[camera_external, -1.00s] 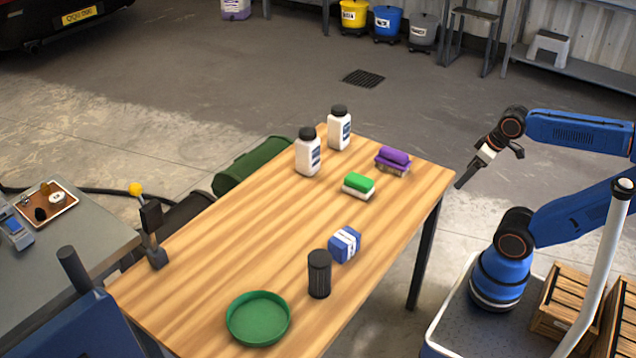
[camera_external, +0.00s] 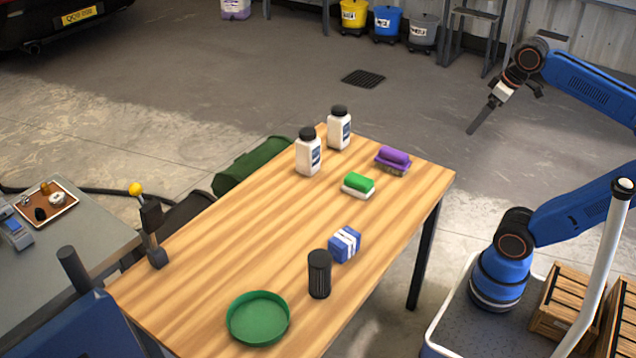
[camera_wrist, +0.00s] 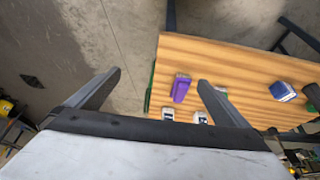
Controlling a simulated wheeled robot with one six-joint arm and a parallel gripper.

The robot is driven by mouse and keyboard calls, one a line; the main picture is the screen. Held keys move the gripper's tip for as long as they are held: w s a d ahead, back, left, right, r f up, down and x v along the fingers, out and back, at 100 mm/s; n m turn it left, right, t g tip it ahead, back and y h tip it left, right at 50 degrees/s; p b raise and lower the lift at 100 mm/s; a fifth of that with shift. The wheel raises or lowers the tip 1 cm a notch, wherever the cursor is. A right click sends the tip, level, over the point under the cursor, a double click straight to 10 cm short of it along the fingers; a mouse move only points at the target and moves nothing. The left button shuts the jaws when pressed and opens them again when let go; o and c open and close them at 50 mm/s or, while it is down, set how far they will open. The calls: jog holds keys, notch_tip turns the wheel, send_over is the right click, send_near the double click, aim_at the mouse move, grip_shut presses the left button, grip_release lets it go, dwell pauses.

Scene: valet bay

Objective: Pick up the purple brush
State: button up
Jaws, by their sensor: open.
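The purple brush (camera_external: 393,156) lies on the wooden table (camera_external: 250,225) near its far right corner, with its bristle side down. In the wrist view the purple brush (camera_wrist: 181,89) shows between and beyond my fingers, nearer the right one. My gripper (camera_external: 472,130) is up in the air to the right of the table, clear of the brush and pointing down and left. In the wrist view my gripper (camera_wrist: 158,80) is open with nothing between its fingers.
A green brush (camera_external: 359,182) lies just in front of the purple one. Two white bottles (camera_external: 308,157) (camera_external: 339,131) stand to its left. A blue-and-white bundle (camera_external: 345,244), a black canister (camera_external: 319,274) and a green round tray (camera_external: 258,343) are nearer the front.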

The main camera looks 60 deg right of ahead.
notch_tip(320, 180, up, 4)
jog(key=f, duration=0.1)
jog(key=m+g, duration=0.5)
jog(key=m, duration=1.3)
send_over(394, 151)
jog(key=f, duration=1.7)
jog(key=shift+w+d, duration=0.2)
jog(key=shift+w, duration=0.05)
jog(key=shift+s+a+f, duration=0.15)
jog(key=shift+f, duration=1.2)
jog(key=shift+s+a+f, duration=0.1)
jog(key=shift+f, duration=1.2)
jog(key=c, duration=0.9)
